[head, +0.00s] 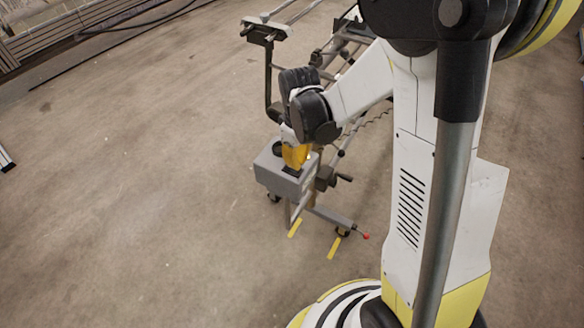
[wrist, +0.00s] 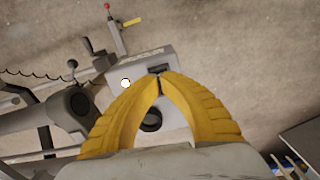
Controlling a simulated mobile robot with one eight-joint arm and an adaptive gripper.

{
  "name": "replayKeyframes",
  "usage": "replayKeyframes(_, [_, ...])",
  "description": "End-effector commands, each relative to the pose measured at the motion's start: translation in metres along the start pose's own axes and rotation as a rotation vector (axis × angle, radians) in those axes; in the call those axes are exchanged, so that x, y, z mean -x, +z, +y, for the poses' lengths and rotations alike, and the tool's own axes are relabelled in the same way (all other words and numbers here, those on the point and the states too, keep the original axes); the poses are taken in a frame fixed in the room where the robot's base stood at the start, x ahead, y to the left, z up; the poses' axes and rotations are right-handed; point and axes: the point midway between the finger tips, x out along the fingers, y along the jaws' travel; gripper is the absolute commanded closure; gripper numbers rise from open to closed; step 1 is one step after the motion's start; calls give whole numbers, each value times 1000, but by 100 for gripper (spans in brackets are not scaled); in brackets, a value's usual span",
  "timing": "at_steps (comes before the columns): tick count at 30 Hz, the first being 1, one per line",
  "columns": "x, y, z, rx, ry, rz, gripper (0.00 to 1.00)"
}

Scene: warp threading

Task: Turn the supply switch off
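A grey box (head: 268,176) sits on a wheeled metal stand; it also shows in the wrist view (wrist: 123,72). My gripper (head: 293,166) points down at the top of this box. In the wrist view its two yellow fingers (wrist: 160,79) arch together, and their tips meet with only a thin dark line between them. A dark rectangular part (wrist: 158,70), perhaps the supply switch, lies on the box right by the tips. I cannot tell its position or whether the tips touch it. A round black knob (wrist: 151,121) shows between the fingers. A small white round part (wrist: 126,82) sits at the box's edge.
The metal frame (head: 343,45) with rails and handles stands behind and right of the box. A red-tipped lever (head: 365,236) sticks out low at the stand's foot. Open concrete floor (head: 130,200) lies to the left.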

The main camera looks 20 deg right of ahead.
Motion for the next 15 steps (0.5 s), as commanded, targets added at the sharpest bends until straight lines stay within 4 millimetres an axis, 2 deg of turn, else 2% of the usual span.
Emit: replayKeyframes(15, [-8,0,0,0,0,0,100])
